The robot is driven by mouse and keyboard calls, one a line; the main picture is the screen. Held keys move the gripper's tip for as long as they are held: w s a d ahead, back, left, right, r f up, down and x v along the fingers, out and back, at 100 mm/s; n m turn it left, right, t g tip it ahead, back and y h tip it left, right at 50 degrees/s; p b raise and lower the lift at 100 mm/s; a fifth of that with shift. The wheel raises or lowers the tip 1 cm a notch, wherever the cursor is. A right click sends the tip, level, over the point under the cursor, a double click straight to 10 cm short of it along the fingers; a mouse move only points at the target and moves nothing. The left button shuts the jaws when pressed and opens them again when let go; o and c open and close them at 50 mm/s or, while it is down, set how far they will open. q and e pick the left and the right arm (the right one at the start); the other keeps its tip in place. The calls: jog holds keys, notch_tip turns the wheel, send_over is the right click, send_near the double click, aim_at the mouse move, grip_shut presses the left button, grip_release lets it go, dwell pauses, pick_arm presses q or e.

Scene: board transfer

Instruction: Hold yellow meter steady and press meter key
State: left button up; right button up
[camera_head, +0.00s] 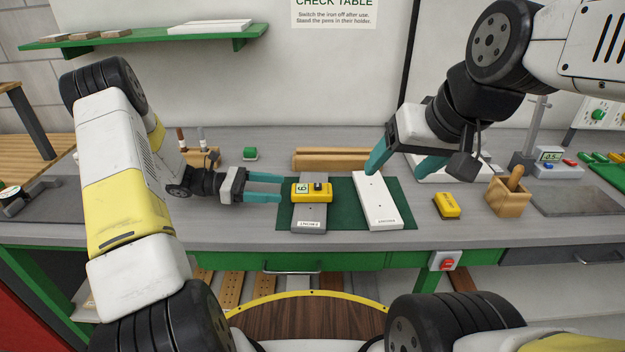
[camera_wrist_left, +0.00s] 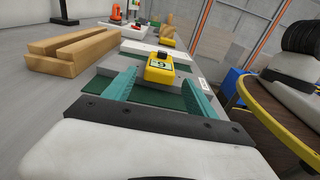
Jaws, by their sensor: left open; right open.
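The yellow meter (camera_head: 312,192) with a small display and a dark key (camera_head: 318,186) lies on a grey board (camera_head: 309,222) on the green mat (camera_head: 345,212). My left gripper (camera_head: 281,188) is open just left of the meter, its teal fingers pointing at it. In the left wrist view the meter (camera_wrist_left: 163,70) sits ahead, beyond the span between the open fingers (camera_wrist_left: 160,88). My right gripper (camera_head: 402,167) is open above the far end of the white board (camera_head: 378,202), right of the meter, with nothing between its fingers.
Wooden bars (camera_head: 343,158) lie behind the mat. The table front left of the mat is clear.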

aim_at(307, 188)
pick_arm(q)
jog(key=d, duration=0.6)
jog(key=d+f, duration=0.1)
jog(key=d, duration=0.2)
jog(key=shift+d, duration=0.3)
jog(key=shift+c, duration=0.2)
jog(key=c, duration=0.7)
jog(key=shift+c, duration=0.4)
pick_arm(e)
grip_shut()
dwell(0.4)
